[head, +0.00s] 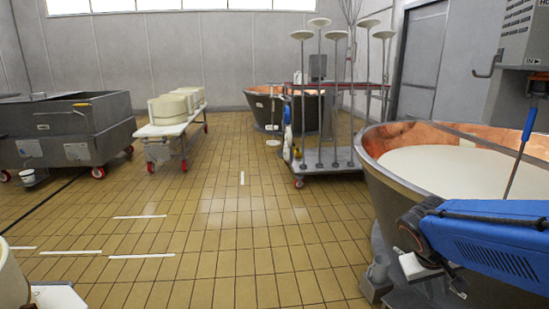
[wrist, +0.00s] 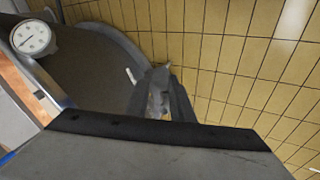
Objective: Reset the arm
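The blue arm (head: 480,245) with a dark end, which looks like mine, reaches in from the right edge of the head view, in front of a copper-lined vat (head: 385,175). Its dark end hangs over the vat's near left side. A wide grey block with a black edge, apparently part of my gripper (wrist: 160,140), fills the bottom of the wrist view. No held object shows. In the wrist view, the vat's grey outer wall (wrist: 95,65) and a round dial gauge (wrist: 32,38) are close by.
A blue-handled tool (head: 520,150) leans in the vat, which holds pale liquid (head: 450,168). A wheeled rack (head: 330,160) stands behind, with another copper vat (head: 265,105). A white cart (head: 165,130) and grey tub (head: 65,120) are at left. The middle tiled floor (head: 220,220) is clear.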

